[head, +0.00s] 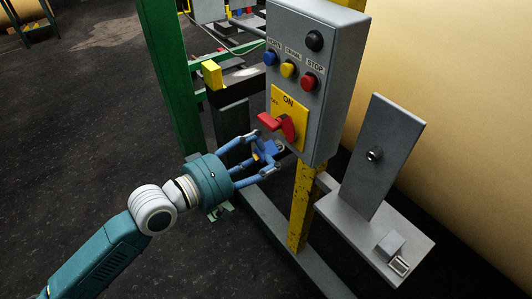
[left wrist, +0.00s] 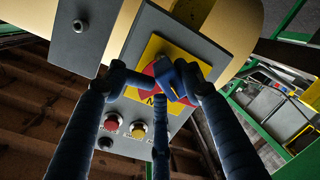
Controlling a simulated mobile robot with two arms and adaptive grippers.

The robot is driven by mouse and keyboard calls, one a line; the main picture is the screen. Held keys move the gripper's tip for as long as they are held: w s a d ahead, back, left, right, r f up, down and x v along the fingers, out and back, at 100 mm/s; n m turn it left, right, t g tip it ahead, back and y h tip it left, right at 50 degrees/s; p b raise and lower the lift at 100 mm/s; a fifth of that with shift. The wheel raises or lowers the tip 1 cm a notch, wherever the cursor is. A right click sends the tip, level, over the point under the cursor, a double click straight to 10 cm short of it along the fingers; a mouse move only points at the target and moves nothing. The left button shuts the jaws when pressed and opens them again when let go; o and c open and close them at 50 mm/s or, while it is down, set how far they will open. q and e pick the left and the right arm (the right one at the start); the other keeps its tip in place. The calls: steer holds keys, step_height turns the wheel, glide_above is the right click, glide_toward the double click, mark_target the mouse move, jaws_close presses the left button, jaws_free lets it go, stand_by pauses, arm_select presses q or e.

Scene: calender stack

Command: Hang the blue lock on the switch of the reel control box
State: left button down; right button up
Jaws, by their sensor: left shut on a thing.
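The grey control box (head: 333,85) stands at the upper middle of the head view. A yellow ON/OFF plate (head: 298,105) on its front carries the red switch (head: 287,128). My left gripper (head: 261,158) is just below and in front of the switch, its blue fingers shut on the blue lock (head: 270,148). In the left wrist view the lock (left wrist: 170,78) overlaps the red switch (left wrist: 151,69) between the fingertips. The fingers hide much of the lock. I cannot tell whether its shackle touches the switch. My right gripper is in neither view.
Blue, yellow and red buttons (head: 309,82) sit above the plate. A yellow post (head: 306,205) supports the box. A grey bracket with an upright panel (head: 382,155) stands to the right, near a large tan roll (head: 450,80). A green post (head: 170,80) rises to the left. The dark floor at left is open.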

mark_target(288, 141)
arm_select(q)
steer(key=shift+d, duration=0.1)
stand_by(0.6)
steer(key=shift+p+x, duration=0.5)
steer(key=shift+x, duration=1)
steer(key=c, duration=0.8)
jaws_free()
steer(key=shift+d+r, duration=0.1)
steer(key=shift+r, duration=0.1)
steer(key=c, duration=0.3)
steer(key=shift+f+v, duration=0.15)
steer(key=shift+v, duration=0.7)
steer(key=shift+f+v, duration=0.15)
steer(key=shift+v, duration=2.6)
steer(key=shift+w+f, duration=0.15)
steer(key=shift+w, duration=0.05)
